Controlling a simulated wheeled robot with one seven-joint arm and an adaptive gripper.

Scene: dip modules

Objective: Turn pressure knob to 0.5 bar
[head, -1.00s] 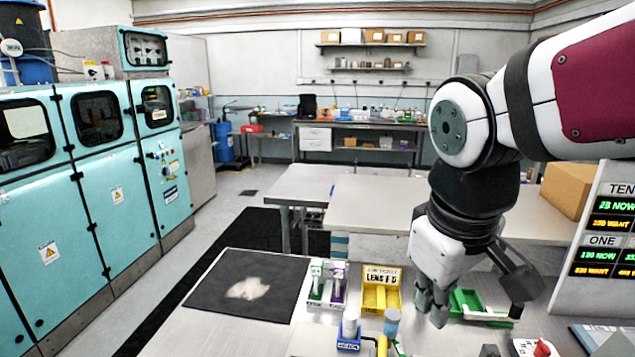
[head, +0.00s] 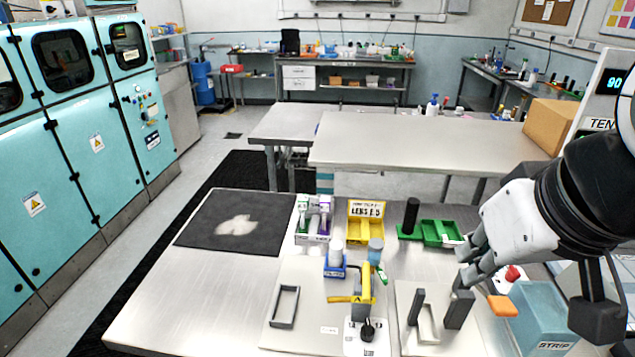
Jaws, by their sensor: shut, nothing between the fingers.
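A small black knob (head: 367,330) sits on a white dial plate (head: 356,346) near the front edge of the table, just in front of a yellow upright fixture (head: 365,290). Its scale markings are too small to read. A red knob or button (head: 513,273) shows at the right, partly beside my gripper. I cannot tell from labels which one sets pressure. My gripper (head: 466,270) is shut and empty, to the right of and above the black knob, apart from it. It appears over the dark grey upright blocks on a pale plate.
A green tray (head: 438,233), a black cylinder (head: 411,214), a yellow bin (head: 366,231) and a blue holder (head: 336,268) stand behind. The table's left front is clear.

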